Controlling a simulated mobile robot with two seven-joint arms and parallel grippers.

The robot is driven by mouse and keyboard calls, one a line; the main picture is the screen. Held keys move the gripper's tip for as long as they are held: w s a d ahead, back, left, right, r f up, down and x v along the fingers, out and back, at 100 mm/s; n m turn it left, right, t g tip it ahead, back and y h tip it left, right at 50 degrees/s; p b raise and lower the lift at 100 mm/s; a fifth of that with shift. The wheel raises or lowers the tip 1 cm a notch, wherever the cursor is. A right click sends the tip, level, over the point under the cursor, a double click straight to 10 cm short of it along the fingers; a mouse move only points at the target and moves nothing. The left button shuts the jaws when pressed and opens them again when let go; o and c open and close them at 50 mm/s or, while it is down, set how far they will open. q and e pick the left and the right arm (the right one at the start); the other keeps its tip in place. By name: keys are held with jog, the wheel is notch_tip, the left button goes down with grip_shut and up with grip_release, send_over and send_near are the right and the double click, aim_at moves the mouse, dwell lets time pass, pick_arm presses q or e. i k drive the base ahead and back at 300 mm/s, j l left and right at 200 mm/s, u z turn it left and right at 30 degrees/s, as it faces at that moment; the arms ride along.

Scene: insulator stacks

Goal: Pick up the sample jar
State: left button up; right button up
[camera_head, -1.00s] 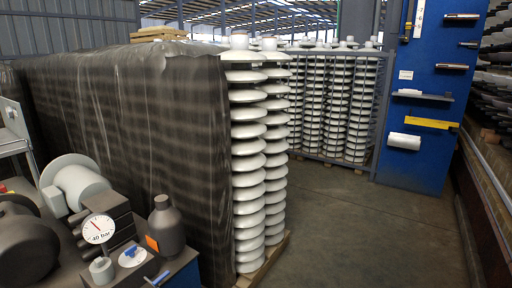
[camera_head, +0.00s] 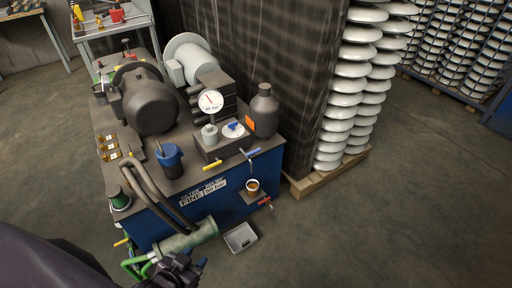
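A small jar with a pale rim and brown contents (camera_head: 253,187), which looks like the sample jar, stands on a small ledge at the front of the blue machine (camera_head: 215,205). A thin pipe with a blue handle is above it, and a red-handled valve (camera_head: 265,203) is beside it. My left gripper (camera_head: 187,272) is at the bottom of the view, below and left of the jar and apart from it. It is dark and small, and its fingers are unclear. My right gripper is not in view.
A pale green cylinder (camera_head: 190,237) with a green handle is just above my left gripper. A grey metal tray (camera_head: 240,237) lies on the floor below the jar. White insulator stacks (camera_head: 345,90) stand on a pallet at right. The floor at lower right is clear.

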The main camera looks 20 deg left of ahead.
aim_at(252, 185)
jog(key=u, duration=1.5)
jog(key=i+l+u, duration=0.1)
jog(key=i+u, duration=0.15)
jog(key=i, duration=0.6)
